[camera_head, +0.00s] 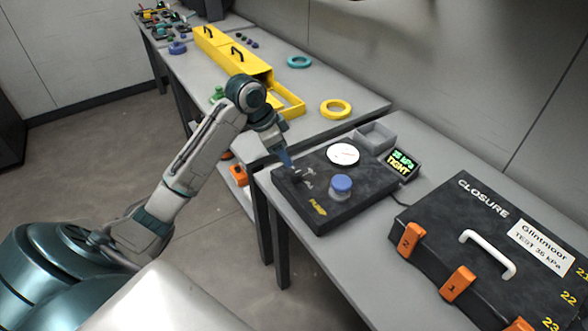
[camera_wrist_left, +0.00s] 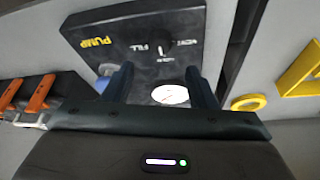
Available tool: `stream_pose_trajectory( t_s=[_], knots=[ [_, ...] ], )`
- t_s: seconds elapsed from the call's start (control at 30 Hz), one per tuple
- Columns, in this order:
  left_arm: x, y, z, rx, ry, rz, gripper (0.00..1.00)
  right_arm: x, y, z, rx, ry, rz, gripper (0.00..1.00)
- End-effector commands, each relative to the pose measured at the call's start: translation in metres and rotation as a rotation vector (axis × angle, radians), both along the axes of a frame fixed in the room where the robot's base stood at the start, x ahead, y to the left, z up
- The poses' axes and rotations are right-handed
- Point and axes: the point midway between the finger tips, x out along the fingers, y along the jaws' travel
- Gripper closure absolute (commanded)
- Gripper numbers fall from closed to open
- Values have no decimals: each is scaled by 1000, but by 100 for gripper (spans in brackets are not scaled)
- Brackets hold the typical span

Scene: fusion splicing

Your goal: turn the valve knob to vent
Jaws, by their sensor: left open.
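The black test panel (camera_head: 330,215) lies on the grey bench. The small dark valve knob (camera_wrist_left: 164,47) shows in the left wrist view, among white labels, one reading FILL; its exact pointing is too small to tell. My left gripper (camera_head: 288,163) is just above the panel's left part, by the knob, and partly hides that area in the head view. In the left wrist view its two fingers (camera_wrist_left: 162,78) are apart with nothing between them gripped, and the knob lies beyond their tips. My right gripper is not in view.
The panel bears a white gauge (camera_head: 343,154), a blue pump button (camera_head: 341,185) and a yellow PUMP label. A display (camera_head: 403,161) shows a kPa reading and TIGHT. A black closure case (camera_head: 490,250) with orange latches stands right. A yellow ring (camera_head: 336,109) lies behind.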

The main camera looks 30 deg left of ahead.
Motion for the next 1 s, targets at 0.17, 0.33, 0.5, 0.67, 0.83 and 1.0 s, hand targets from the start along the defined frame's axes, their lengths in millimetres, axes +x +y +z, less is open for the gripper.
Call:
stream_pose_trajectory(
  t_s=[0.17, 0.33, 0.5, 0.67, 0.83, 1.0],
  knots=[
    [10, -10, -34, -5, 4, 0, 48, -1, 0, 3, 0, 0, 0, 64],
    [19, -16, -59, -2, 2, 2, 48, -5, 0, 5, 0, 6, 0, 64],
    [24, -19, -75, -1, 0, 2, 48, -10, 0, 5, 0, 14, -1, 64],
    [25, -20, -79, 0, 0, 0, 48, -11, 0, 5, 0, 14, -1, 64],
    [26, -20, -79, 1, -1, 0, 48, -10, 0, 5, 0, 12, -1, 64],
    [25, -20, -79, 1, -1, 0, 78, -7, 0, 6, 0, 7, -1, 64]
  ],
)
